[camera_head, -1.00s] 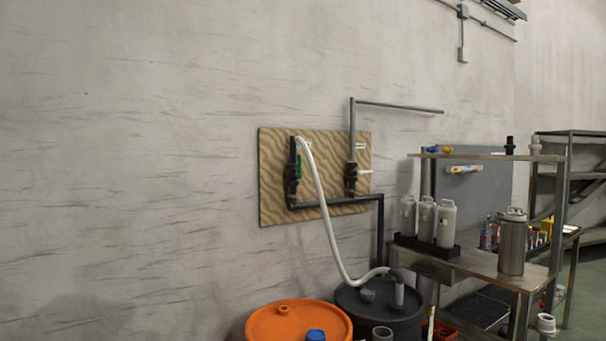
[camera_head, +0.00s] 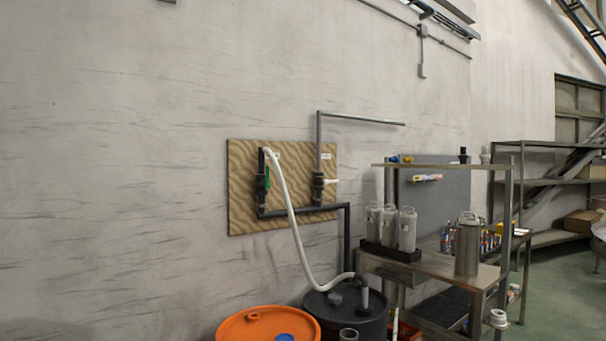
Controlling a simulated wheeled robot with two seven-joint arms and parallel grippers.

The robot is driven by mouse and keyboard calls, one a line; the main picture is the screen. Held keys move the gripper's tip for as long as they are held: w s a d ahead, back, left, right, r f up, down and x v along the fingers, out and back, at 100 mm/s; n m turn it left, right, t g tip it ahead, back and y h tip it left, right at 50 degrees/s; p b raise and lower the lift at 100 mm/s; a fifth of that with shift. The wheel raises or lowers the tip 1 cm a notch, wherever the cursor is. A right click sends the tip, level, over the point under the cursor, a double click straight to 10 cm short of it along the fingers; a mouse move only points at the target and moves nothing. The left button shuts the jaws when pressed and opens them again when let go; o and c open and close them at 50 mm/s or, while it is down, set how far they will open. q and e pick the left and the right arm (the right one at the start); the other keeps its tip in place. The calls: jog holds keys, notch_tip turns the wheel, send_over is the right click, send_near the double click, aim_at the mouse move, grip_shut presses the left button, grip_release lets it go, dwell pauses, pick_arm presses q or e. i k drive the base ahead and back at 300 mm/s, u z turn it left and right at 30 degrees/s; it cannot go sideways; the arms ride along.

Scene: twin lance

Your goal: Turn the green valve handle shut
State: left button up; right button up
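The green valve handle (camera_head: 267,178) is a small upright green lever on the left dark valve (camera_head: 261,186). The valve is mounted on a wood-grain board (camera_head: 240,212) on the wall. A white hose (camera_head: 287,200) runs from the top of this valve down in front of the board and partly crosses the area beside the handle. Neither of my grippers is in view.
An orange drum (camera_head: 245,328) and a black drum (camera_head: 372,326) stand below the board. To the right is a metal workbench (camera_head: 434,266) with several white bottles and a steel canister (camera_head: 467,246). Shelving (camera_head: 545,182) stands farther right. The wall left of the board is bare.

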aim_at(267, 184)
jog(key=u, duration=0.5)
jog(key=k, duration=0.2)
jog(key=z, duration=1.4)
jog(key=i, duration=1.8)
jog(key=u, duration=0.6)
